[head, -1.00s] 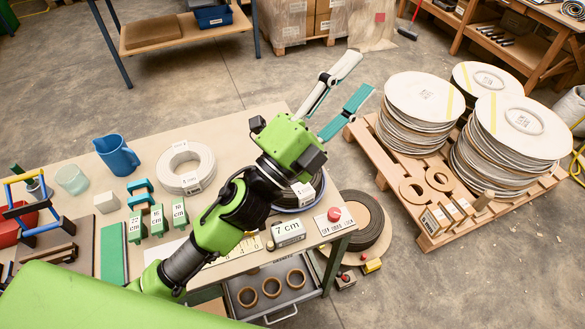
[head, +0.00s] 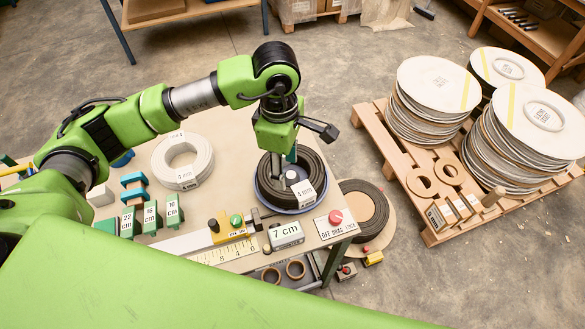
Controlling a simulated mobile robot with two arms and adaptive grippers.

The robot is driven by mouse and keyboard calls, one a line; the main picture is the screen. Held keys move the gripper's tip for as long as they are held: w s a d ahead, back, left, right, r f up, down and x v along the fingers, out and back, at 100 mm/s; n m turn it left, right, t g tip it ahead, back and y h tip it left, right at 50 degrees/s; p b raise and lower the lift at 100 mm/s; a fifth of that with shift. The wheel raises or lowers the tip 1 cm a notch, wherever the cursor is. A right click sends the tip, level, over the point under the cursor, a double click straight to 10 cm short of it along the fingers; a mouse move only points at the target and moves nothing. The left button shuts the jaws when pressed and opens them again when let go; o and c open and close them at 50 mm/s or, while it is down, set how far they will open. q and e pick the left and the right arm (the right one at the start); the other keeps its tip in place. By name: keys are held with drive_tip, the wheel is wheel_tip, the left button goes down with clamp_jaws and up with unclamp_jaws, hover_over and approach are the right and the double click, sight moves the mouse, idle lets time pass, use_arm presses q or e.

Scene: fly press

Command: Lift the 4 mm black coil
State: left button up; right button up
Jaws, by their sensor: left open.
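A black coil (head: 315,170) with a white label (head: 305,193) lies flat in a blue round dish (head: 262,199) on the table. The label's print is too small to read surely. My left gripper (head: 287,172) points down at the coil, with its fingers open, one teal and one pale. The fingers reach down at the coil's middle and left part; whether they touch it cannot be told. My gripper hides part of the coil's far left side. My right gripper is not in view.
A white coil (head: 165,157) lies to the left on the table. Another dark coil (head: 377,221) lies lower, beyond the table's edge.

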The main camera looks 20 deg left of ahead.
sight(282, 192)
use_arm(q)
drive_tip(key=f, duration=0.2)
drive_tip(key=f+p, duration=0.1)
drive_tip(key=f, duration=0.2)
drive_tip(key=a+f+p, duration=0.1)
drive_tip(key=f, duration=0.2)
drive_tip(key=shift+w, duration=0.15)
drive_tip(key=shift+f+p, duration=0.6)
wheel_tip(282, 192, down, 4)
drive_tip(key=shift+r+p, duration=0.25)
drive_tip(key=shift+p, duration=0.6)
drive_tip(key=shift+w+f, duration=0.1)
drive_tip(key=shift+f, duration=0.35)
clamp_jaws()
drive_tip(key=shift+w+r, duration=0.1)
